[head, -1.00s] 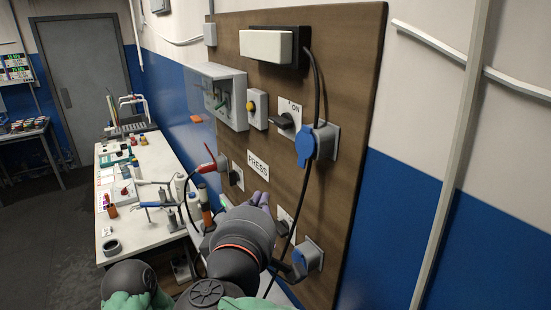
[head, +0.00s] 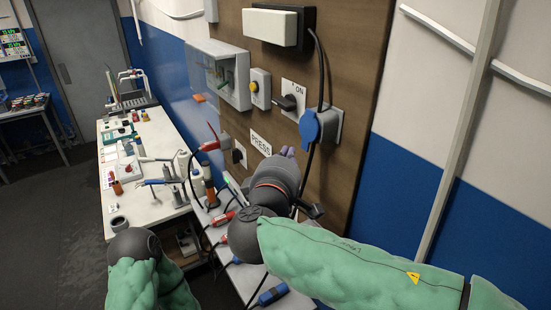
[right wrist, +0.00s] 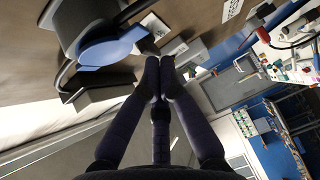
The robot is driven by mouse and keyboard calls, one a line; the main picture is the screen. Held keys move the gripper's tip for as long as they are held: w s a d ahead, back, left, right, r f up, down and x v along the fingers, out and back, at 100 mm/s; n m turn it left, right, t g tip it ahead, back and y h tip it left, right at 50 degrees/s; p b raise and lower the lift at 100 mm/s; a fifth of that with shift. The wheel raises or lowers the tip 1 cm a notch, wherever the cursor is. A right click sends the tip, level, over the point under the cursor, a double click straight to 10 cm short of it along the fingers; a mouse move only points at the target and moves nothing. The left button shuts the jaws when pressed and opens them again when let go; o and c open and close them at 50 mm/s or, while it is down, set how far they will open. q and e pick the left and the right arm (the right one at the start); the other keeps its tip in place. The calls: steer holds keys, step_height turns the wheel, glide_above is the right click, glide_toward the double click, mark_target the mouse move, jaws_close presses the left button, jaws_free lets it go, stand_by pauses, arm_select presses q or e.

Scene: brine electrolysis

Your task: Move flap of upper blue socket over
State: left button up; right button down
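The upper blue socket (head: 326,124) is on the wooden board, with its round blue flap (head: 309,127) on the side facing left. A black cable passes beside it. My right gripper (head: 284,152) is below and left of the socket, close to the board, with purple fingers pointing away from me. In the right wrist view the blue flap (right wrist: 112,46) is left of the fingertips (right wrist: 159,66), apart from them. The fingertips are together with nothing seen between them. Of my left arm only a dark joint and green sleeve show at the lower left; its gripper is out of view.
A white bench (head: 130,215) with small items stands left. Red and blue plugs lie below my right arm.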

mark_target(304, 149)
steer(key=shift+w+d+f, duration=0.15)
steer(key=shift+w+d, duration=0.4)
steer(key=shift+d, duration=0.25)
steer(key=b, duration=0.3)
steer(key=w+d+n+t+b, duration=0.1)
steer(key=b, duration=0.3)
steer(key=shift+d+f, duration=0.25)
steer(key=shift+d, duration=0.05)
steer(key=shift+r, duration=0.1)
